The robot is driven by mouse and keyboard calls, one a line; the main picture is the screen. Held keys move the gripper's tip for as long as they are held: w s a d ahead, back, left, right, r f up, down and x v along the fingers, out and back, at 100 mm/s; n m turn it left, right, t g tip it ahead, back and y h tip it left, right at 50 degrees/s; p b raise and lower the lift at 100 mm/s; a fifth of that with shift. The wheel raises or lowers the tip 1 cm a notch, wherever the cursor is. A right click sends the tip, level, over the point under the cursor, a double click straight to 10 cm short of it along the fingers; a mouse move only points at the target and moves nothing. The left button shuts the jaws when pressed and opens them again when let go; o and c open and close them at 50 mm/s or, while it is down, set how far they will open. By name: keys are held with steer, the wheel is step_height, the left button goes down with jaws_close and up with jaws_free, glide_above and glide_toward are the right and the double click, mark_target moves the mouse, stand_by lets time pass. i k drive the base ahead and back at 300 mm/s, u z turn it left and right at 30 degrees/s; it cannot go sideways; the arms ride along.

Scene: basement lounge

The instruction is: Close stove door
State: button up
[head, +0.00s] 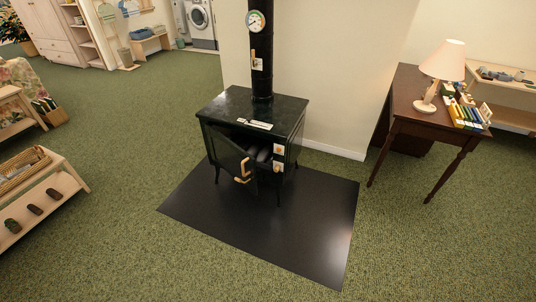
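A dark green-black stove (254,118) stands on thin legs in the middle of the head view, with a black flue pipe rising from its top. Its front door (230,156) stands ajar, swung out toward the lower left. A pale wooden handle (244,171) sits on the door's free edge. Through the gap at the right, dark rounded shapes show inside the stove; I cannot tell clearly what they are. My gripper is not in the head view.
A black floor mat (300,225) lies under and before the stove, its front part clear. A brown desk (404,100) with a lamp (444,65) stands at the right. A low wooden shelf (68,183) stands at the left. Green carpet between them is free.

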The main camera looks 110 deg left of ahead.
mark_target(236, 161)
steer(key=k, duration=0.35)
steer(key=u, duration=3.55)
steer(key=k, duration=0.15)
steer(key=u, duration=0.05)
steer(key=i, duration=0.95)
steer(key=u, duration=0.75)
steer(key=i, duration=0.8)
steer(key=u, duration=0.8)
